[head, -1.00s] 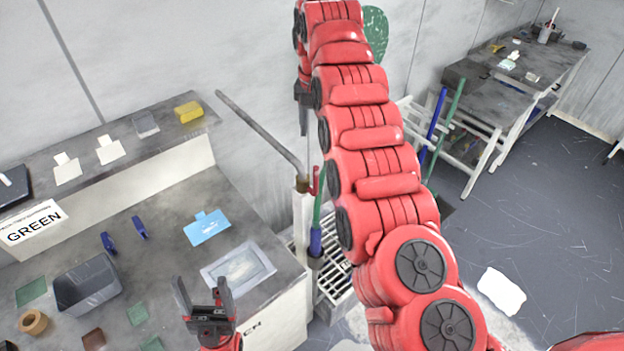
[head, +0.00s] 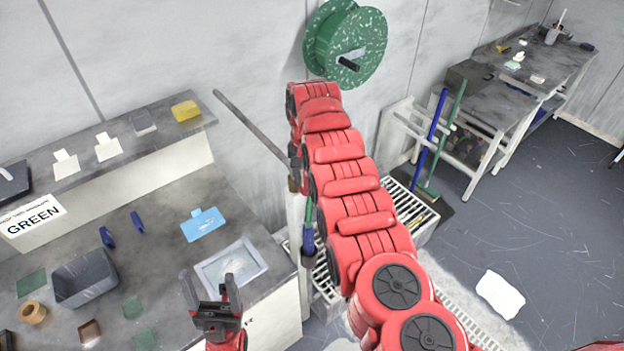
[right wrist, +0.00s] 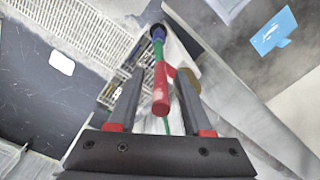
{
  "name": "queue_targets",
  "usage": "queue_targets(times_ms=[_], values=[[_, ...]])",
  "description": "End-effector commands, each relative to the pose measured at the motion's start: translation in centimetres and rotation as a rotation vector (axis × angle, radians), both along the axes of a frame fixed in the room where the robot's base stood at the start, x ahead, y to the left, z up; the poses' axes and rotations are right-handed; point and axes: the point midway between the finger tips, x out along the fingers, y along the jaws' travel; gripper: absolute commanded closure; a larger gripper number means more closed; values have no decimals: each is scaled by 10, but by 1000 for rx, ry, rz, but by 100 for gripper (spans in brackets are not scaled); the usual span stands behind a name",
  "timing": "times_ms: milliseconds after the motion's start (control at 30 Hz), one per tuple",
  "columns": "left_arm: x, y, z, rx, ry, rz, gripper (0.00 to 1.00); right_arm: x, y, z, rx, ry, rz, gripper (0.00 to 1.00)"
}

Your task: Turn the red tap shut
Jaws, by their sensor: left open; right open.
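The red tap handle (right wrist: 161,92) shows in the right wrist view as a short red bar beside a brass fitting (right wrist: 187,82). My right gripper (right wrist: 159,76) is open, with the handle between its two fingers in the picture; I cannot tell whether either finger touches it. In the head view the handle is hidden by my right arm, near the lower end of the grey pipe (head: 250,128). My left gripper (head: 212,296) is open and empty above the left bench's front edge.
A blue and green hose end (right wrist: 159,48) hangs below the tap over a floor grate (right wrist: 85,32). A green reel (head: 345,45) is on the wall. The left bench (head: 190,275) bears a grey bin (head: 86,278) and a blue card (head: 203,225).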

Motion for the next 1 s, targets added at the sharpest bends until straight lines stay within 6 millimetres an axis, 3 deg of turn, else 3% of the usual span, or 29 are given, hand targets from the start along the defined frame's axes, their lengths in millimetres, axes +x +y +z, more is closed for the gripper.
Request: queue_targets(times_ms=[400, 467, 700, 1000], values=[[0, 0, 2, 0, 0, 0, 26, -1, 3, -12, 0, -1, 0, 50], [0, 0, 2, 0, 0, 0, 26, -1, 3, -12, 0, -1, 0, 58], [0, 0, 2, 0, 0, 0, 26, -1, 3, -12, 1, -1, 0, 100], [0, 0, 2, 0, 0, 0, 26, -1, 3, -12, 1, -1, 0, 100]])
